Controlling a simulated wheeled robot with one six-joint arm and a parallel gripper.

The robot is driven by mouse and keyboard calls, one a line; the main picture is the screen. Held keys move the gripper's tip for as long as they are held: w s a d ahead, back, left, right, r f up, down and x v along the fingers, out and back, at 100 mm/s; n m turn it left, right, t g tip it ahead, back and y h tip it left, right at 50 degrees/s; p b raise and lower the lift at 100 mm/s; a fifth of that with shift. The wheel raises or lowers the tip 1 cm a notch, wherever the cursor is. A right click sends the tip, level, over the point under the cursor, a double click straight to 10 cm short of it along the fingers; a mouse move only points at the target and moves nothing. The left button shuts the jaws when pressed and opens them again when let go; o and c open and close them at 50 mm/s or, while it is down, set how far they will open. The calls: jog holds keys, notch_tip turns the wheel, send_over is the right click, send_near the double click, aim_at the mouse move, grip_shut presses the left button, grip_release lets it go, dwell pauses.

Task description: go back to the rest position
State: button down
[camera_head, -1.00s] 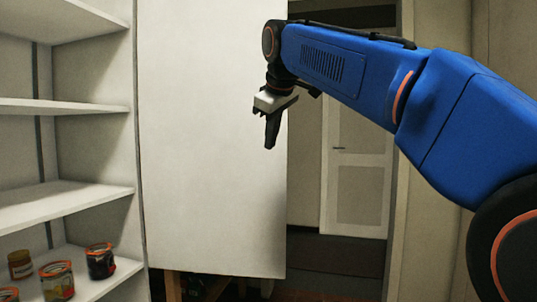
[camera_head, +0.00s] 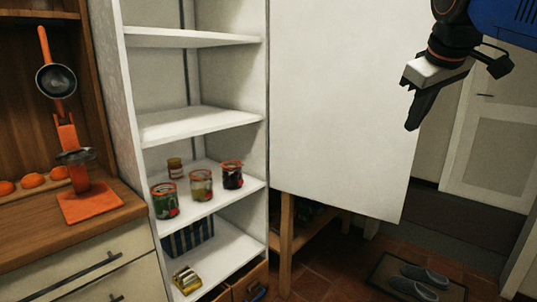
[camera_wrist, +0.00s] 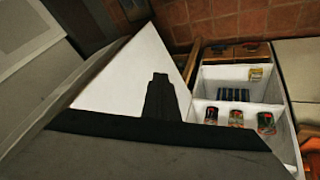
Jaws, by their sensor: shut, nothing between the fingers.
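My gripper (camera_head: 421,108) hangs at the upper right of the head view, pointing down, in front of the white panel (camera_head: 335,100) near its right edge. Its fingers are shut together and hold nothing. In the wrist view my gripper (camera_wrist: 161,98) shows as a dark closed shape over the white panel. No object touches the fingers in either view.
An open white shelf unit (camera_head: 200,122) bears several jars, among them a green one (camera_head: 164,200) and a dark one (camera_head: 232,175). A wooden counter (camera_head: 60,235) with an orange stand is at left. Slippers (camera_head: 418,280) lie on a mat at lower right.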

jog(key=s+a+f+m, duration=0.1)
jog(key=s+f, duration=0.5)
jog(key=f, duration=0.6)
jog(key=s+a+f+m+g, duration=0.1)
jog(key=s+f, duration=0.5)
jog(key=f, duration=0.6)
jog(key=s+a+f+m+y, duration=0.1)
jog(key=s+f+m, duration=0.1)
jog(key=s+f, duration=0.4)
notch_tip(320, 180, down, 6)
jog(key=shift+r+g, duration=0.1)
jog(key=shift+g, duration=0.2)
